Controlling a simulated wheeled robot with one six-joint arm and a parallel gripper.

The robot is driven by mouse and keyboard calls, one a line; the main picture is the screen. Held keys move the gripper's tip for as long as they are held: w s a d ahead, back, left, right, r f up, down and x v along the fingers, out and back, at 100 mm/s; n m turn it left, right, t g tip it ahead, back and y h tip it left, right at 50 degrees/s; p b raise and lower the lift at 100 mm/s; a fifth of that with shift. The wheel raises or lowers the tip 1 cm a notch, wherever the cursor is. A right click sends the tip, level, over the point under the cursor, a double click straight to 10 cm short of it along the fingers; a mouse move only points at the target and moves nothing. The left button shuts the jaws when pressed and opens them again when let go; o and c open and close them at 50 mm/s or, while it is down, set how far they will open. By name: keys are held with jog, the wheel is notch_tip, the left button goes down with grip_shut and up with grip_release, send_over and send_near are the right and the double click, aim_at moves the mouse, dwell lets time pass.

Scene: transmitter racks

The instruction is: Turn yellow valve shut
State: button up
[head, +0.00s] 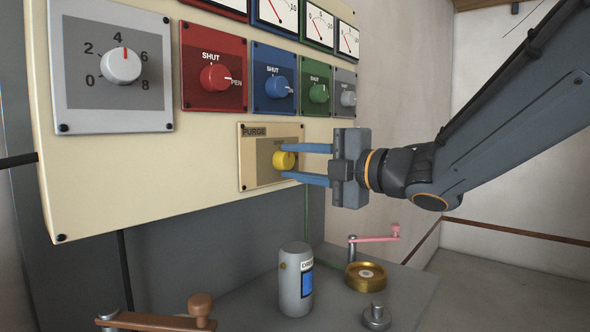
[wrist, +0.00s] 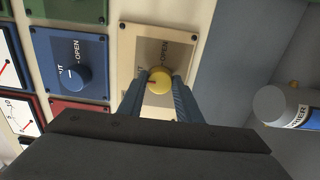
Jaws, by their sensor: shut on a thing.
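The yellow valve (head: 284,160) is a round knob on a beige PURGE plate (head: 258,178) low on the cream panel. My gripper (head: 288,164) reaches in from the right with its two blue fingers above and below the knob, shut on it. In the wrist view the yellow knob (wrist: 159,81) sits between the fingertips, with a dark red pointer mark on it. That view shows the plate (wrist: 170,45) with an OPEN label and a partly hidden label opposite; the mark points to the hidden label's side.
Red (head: 214,78), blue (head: 277,86), green (head: 318,93) and grey (head: 347,98) knobs sit in a row above. A large white dial (head: 120,66) is at upper left. Below stand a grey cylinder (head: 295,284), a brass wheel (head: 366,276) and a pink-handled crank (head: 378,239).

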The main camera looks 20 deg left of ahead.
dwell(0.4)
jog(key=o, duration=1)
jog(key=shift+o, duration=0.2)
jog(key=v, duration=0.8)
